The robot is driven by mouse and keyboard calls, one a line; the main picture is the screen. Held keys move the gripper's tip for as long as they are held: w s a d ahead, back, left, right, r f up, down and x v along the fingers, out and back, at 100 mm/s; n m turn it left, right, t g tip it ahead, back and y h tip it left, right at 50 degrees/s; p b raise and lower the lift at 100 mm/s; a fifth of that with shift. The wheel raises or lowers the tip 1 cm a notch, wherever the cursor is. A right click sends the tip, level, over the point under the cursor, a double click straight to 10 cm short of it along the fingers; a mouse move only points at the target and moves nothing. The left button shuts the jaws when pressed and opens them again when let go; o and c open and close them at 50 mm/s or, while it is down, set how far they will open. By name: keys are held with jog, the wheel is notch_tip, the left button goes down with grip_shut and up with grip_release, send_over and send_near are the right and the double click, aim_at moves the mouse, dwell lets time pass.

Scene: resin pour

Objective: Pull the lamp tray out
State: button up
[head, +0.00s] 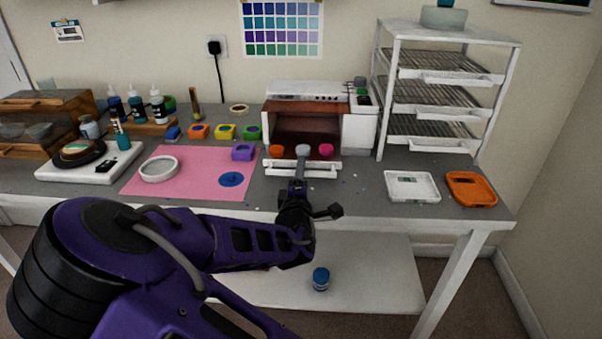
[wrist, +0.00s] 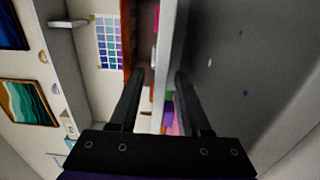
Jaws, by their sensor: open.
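The lamp tray (head: 272,169) is a white tray at the front of the white lamp box (head: 354,133). It stands at the box's open mouth, with an orange, a grey and a pink piece in a row above its front. My gripper (head: 301,165) is in front of the tray's middle, just above the table. In the wrist view my gripper (wrist: 160,74) is open, with a finger on each side of a pale strip (wrist: 168,40) that looks like the tray's front. I cannot tell whether the fingers touch it. My gripper hides part of the tray's front in the head view.
A pink mat (head: 195,186) with a white ring and small coloured moulds lies left. A white wire rack (head: 388,95) stands right of the lamp. A white tray (head: 411,197) and an orange tray (head: 471,205) lie at the table's right end. The table's front strip is mostly clear.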

jog(key=s+p, duration=0.9)
jog(key=s, duration=0.8)
jog(key=shift+s+a, duration=0.2)
jog(key=shift+a, duration=0.1)
jog(key=shift+r, duration=0.1)
